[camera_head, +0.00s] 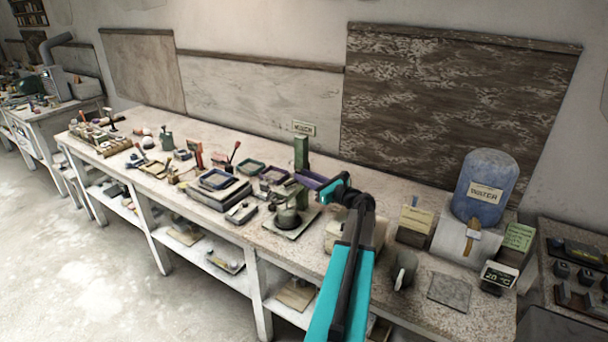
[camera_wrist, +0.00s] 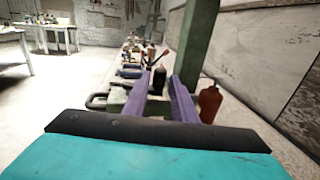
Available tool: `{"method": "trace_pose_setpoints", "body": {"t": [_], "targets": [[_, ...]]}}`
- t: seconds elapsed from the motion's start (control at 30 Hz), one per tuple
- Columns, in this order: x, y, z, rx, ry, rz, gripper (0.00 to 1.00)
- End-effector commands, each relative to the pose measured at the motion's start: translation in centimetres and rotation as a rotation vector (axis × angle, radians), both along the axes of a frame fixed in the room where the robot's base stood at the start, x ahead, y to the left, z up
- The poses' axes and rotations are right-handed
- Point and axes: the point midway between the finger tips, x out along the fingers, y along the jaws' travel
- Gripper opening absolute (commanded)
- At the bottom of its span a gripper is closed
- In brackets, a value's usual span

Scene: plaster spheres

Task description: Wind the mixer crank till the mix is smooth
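The mixer stands on the bench, with a green post (camera_head: 301,153) and a dark bowl (camera_head: 288,219) on a pale base plate. My gripper (camera_head: 304,179) is beside the post, above and behind the bowl. In the wrist view its two purple fingers (camera_wrist: 160,82) are apart, so it is open. The green post (camera_wrist: 198,45) rises just right of them. A dark upright shape (camera_wrist: 160,79) shows in the gap; I cannot tell whether it is between the fingers or beyond. A dark loop (camera_wrist: 96,101) shows at lower left. I cannot make out the crank or the mix.
A blue water barrel (camera_head: 485,186), a grey mug (camera_head: 403,269) and a temperature display (camera_head: 498,275) stand to the right. Stacked trays (camera_head: 219,187) and several tools fill the bench to the left.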

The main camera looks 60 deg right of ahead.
Motion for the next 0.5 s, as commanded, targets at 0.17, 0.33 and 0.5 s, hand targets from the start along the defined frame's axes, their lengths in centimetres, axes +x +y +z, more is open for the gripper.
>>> {"method": "trace_pose_setpoints", "body": {"t": [0.17, 0.33, 0.5], "targets": [[0.87, -0.16, 0.03, 0.0, 0.0, 0.0, 0.25], [0.94, -0.15, -0.02, -0.001, 0.0, 0.0, 0.25], [0.91, -0.16, -0.02, 0.0, 0.0, 0.0, 0.16]]}}
